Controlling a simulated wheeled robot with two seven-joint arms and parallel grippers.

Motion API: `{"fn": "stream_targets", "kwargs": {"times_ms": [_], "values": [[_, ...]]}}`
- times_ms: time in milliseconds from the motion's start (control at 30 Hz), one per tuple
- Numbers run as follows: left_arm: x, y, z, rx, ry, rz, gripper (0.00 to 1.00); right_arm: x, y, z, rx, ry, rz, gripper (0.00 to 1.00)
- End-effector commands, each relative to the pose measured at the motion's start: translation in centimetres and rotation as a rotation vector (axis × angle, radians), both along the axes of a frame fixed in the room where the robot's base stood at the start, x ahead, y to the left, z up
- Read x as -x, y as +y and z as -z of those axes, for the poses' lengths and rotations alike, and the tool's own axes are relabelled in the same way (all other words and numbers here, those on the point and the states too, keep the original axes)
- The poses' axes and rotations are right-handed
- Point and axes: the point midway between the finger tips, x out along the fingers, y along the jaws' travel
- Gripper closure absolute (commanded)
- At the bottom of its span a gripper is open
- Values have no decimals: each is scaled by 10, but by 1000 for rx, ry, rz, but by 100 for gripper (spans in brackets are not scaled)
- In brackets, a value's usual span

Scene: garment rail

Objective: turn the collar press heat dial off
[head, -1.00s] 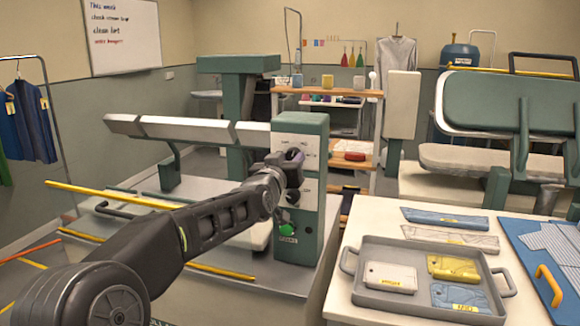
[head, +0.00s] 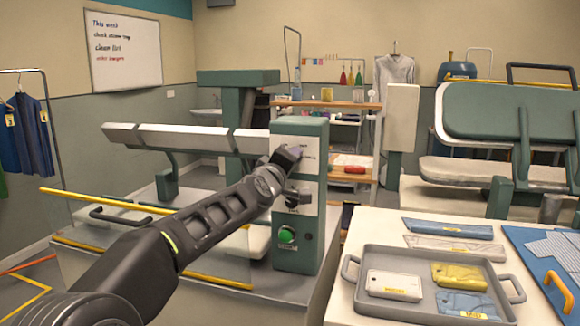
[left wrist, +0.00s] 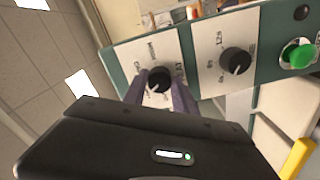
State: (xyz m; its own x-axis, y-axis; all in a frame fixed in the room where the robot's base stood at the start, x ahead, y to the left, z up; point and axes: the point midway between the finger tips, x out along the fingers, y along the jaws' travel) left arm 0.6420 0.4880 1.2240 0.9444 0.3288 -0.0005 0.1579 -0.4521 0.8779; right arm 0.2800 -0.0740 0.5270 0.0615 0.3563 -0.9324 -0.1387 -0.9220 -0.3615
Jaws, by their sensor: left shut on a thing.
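The collar press control box (head: 312,225) is a green upright housing with a pale front panel. In the left wrist view, the black heat dial (left wrist: 158,80) is the upper knob, with lettering partly hidden around it. My left gripper (left wrist: 157,86) is shut on this dial, a purple-grey finger on each side. In the head view, my left gripper (head: 290,156) reaches the upper part of the panel and hides the heat dial. A second black dial (left wrist: 235,61), marked with seconds, sits below it on the box. My right gripper is not in view.
A green button (head: 287,235) sits low on the box, also in the left wrist view (left wrist: 299,55). The long pale press arm (head: 180,138) extends left. A grey tray (head: 352,292) with folded packets stands on the white table at right.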

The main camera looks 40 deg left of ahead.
Motion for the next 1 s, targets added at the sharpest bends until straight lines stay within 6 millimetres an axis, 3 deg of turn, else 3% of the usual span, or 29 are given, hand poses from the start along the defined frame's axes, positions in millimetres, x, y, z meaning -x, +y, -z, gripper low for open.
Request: {"fn": "stream_targets", "kwargs": {"times_ms": [1000], "values": [[1,1,-3,862,-304,-2,100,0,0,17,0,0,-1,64]]}}
